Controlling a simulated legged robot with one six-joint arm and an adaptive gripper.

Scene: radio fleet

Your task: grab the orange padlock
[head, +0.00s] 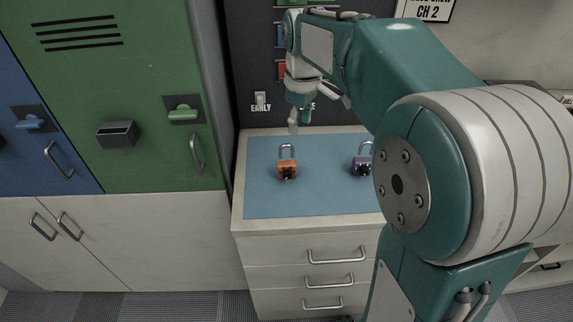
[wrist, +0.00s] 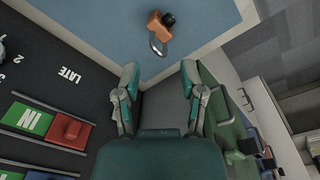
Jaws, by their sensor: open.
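The orange padlock (head: 287,170) lies on the blue mat (head: 262,200) on top of the drawer cabinet, its silver shackle pointing to the back in the head view. In the wrist view the orange padlock (wrist: 156,27) is near the top, ahead of my fingers, with a black part on its body. My gripper (head: 297,124) is above the back part of the cabinet top, behind the padlock and apart from it. In the wrist view my gripper (wrist: 159,78) shows two spread fingers with nothing between them.
A purple padlock (head: 361,166) lies on the mat to the right, partly hidden by my arm. Green (head: 150,90) and blue lockers stand at the left. A dark wall board (head: 262,70) with coloured tags rises behind the cabinet. The mat's left part is clear.

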